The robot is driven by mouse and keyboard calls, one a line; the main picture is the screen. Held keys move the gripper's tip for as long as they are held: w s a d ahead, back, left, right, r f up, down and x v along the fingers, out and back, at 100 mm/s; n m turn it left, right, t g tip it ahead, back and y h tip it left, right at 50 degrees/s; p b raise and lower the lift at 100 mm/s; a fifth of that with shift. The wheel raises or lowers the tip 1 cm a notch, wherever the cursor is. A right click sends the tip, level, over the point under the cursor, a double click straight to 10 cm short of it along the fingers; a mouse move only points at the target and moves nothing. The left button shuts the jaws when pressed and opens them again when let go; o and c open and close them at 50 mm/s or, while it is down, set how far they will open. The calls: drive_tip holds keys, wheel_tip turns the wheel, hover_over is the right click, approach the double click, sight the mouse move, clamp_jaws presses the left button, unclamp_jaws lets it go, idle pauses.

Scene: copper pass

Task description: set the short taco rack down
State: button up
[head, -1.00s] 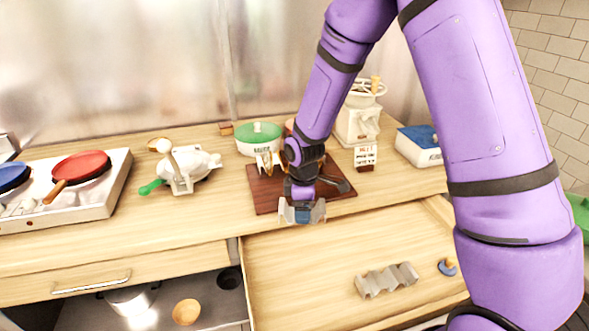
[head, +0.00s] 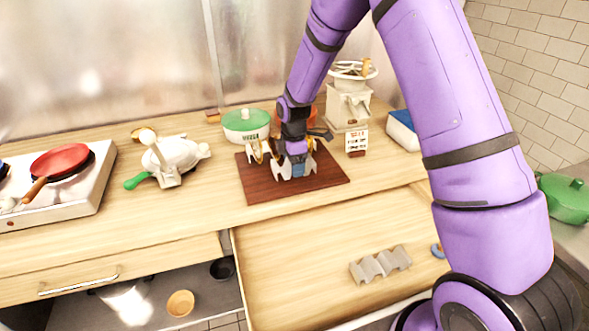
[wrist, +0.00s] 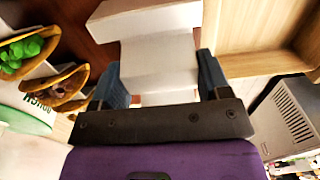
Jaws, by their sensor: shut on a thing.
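My gripper (head: 294,160) is shut on the short taco rack (head: 282,169), a pale grey wavy piece. It is over the dark brown board (head: 325,180) on the counter. In the wrist view the rack (wrist: 158,62) sits between the two dark blue-grey fingers (wrist: 160,80), and the board (wrist: 75,22) shows beyond it. The rack looks level and very low; I cannot tell whether it touches the board. My gripper hides part of it in the head view. Filled tacos (head: 257,150) stand just left of it, and show at left in the wrist view (wrist: 28,50).
A green-lidded pot (head: 246,124) stands behind the board. A white grinder (head: 348,103) and a small sign (head: 356,142) stand at right. A longer grey wavy rack (head: 380,264) lies in the open drawer (head: 290,255). The board's front right part is bare.

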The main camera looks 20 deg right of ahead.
drive_tip(key=shift+w+d+f, duration=0.1)
drive_tip(key=shift+w+d, duration=0.3)
drive_tip(key=shift+w, duration=0.4)
drive_tip(key=shift+f, duration=1.75)
drive_tip(key=shift+f, duration=0.15)
drive_tip(key=o, duration=1)
